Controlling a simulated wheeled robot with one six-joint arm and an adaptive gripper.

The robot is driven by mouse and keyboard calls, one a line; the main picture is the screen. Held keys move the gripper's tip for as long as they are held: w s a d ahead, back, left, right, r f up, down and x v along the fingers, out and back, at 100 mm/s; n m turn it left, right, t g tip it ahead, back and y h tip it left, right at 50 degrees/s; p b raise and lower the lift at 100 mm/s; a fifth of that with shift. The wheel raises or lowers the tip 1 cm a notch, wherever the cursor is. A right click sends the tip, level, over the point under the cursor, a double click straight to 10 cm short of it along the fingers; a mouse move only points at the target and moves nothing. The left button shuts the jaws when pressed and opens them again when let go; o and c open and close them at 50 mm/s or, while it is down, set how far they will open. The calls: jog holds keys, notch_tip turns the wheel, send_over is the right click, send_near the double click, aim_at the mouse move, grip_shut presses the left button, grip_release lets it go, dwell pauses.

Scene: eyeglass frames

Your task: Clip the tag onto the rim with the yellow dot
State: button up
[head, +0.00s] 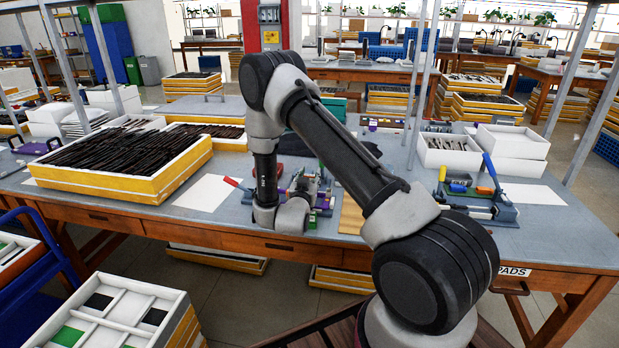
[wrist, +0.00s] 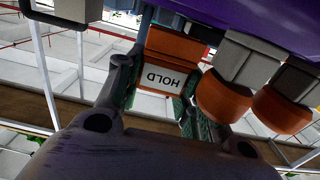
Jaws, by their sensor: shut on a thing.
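My gripper (wrist: 163,84) shows in the wrist view, with its two dark fingers closed on the sides of an orange tag (wrist: 171,48). The tag has a white label reading HOLD, upside down in this view. In the head view my gripper is at the workbench (head: 225,215), largely hidden behind my own arm, beside a small cluttered fixture (head: 325,187). The wrist view shows a purple surface (wrist: 240,15) and grey blocks with orange-brown rounded ends (wrist: 222,97) close to the tag's right. I cannot make out a rim or a yellow dot.
A yellow-sided tray of dark frames (head: 125,185) stands left on the bench. A white sheet (head: 205,193) lies between it and the fixture. A blue-handled tool (head: 478,200) and a white bin (head: 450,155) stand to the right.

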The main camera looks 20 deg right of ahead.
aim_at(309, 175)
jog(key=shift+f, duration=0.3)
jog(key=shift+r, duration=0.4)
dwell(2.6)
jog(key=shift+r, duration=2.3)
jog(key=shift+a, duration=0.1)
